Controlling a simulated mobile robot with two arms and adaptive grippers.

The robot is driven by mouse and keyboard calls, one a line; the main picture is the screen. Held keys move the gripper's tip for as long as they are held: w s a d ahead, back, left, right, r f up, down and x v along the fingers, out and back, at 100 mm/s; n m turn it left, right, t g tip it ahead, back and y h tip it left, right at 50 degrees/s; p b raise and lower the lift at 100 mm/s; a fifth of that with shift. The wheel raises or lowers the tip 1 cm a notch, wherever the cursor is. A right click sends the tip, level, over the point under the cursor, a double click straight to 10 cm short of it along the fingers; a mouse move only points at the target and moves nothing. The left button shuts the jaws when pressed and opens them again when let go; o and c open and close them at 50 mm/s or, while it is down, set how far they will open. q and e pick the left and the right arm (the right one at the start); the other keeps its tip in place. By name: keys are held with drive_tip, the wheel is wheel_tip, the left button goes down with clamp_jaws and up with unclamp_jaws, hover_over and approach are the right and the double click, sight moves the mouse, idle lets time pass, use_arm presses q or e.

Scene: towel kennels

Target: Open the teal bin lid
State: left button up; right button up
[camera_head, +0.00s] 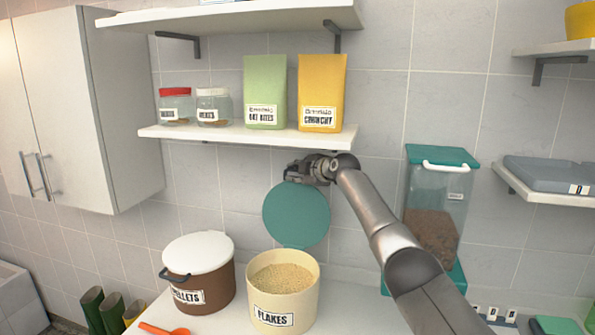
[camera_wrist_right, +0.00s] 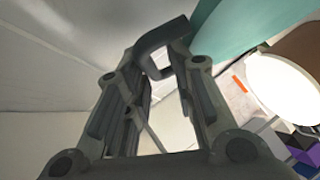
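The teal lid (camera_head: 296,214) is round and stands raised, nearly upright, behind the cream bin marked FLAKES (camera_head: 259,299). The bin's mouth is uncovered and shows pale flakes (camera_head: 281,278). My right gripper (camera_head: 296,172) is at the lid's top edge, seen from the side. In the right wrist view, the fingers of my right gripper (camera_wrist_right: 158,72) stand apart with a gap between them. A dark grey loop (camera_wrist_right: 163,38) lies at their tips, beside the teal surface (camera_wrist_right: 240,22). Whether the fingers touch it I cannot tell. My left gripper is not in view.
A shelf (camera_head: 245,136) with jars and bags hangs just above my right gripper. A brown bin marked PELLETS (camera_head: 203,291) with a white lid stands left of the cream bin. A clear teal-lidded container (camera_head: 437,205) stands right of my arm. An orange scoop (camera_head: 160,330) lies in front.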

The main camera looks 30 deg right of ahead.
drive_tip(key=shift+f, duration=0.1)
idle(0.4)
drive_tip(key=shift+d, duration=0.1)
drive_tip(key=v, duration=0.7)
drive_tip(key=shift+s, duration=0.2)
idle(0.8)
